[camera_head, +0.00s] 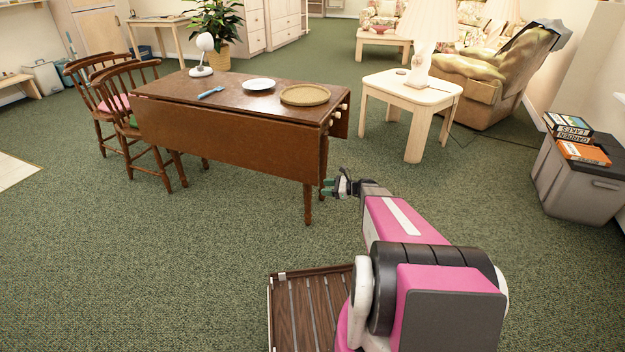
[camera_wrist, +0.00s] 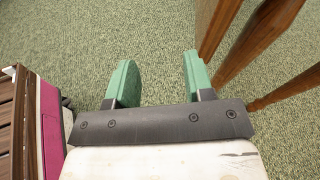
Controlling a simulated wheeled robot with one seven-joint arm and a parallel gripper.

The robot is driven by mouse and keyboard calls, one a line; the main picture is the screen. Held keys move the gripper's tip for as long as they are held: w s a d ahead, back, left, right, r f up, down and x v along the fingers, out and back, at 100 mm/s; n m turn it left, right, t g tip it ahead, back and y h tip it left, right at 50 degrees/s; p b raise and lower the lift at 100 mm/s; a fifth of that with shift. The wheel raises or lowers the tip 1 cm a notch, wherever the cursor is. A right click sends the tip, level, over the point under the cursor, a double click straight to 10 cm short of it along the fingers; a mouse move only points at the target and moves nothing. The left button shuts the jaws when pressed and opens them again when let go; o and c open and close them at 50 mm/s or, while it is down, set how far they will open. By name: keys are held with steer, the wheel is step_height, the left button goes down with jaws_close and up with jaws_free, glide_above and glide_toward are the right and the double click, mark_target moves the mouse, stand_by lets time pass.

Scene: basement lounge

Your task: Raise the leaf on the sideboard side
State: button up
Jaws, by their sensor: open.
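A dark brown drop-leaf table (camera_head: 240,92) stands ahead. Its near leaf (camera_head: 230,140) hangs straight down along the side facing me. Part of what looks like the far leaf (camera_head: 342,118) hangs at the right end, mostly hidden by the top. A cream drawer unit (camera_head: 286,18) stands at the back; I cannot tell whether it is the sideboard. My gripper (camera_head: 328,188) is open and empty, low beside the table's near right corner. In the wrist view its green fingers (camera_wrist: 159,75) are apart above carpet, with brown wooden table parts (camera_wrist: 240,45) close on the right.
On the table are a blue-handled item (camera_head: 211,92), a white plate (camera_head: 258,84), a round woven tray (camera_head: 305,95) and a white lamp-like object (camera_head: 203,55). Chairs (camera_head: 135,105) stand left. A side table (camera_head: 410,92) stands right. Carpet in front is clear.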

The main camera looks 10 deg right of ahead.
mark_target(318, 180)
steer(key=w+d+f+m+t+y, duration=0.1)
steer(key=w+d+m+t, duration=0.2)
steer(key=w+d+m, duration=0.1)
steer(key=x, duration=1)
steer(key=shift+a, duration=0.35)
jaws_close()
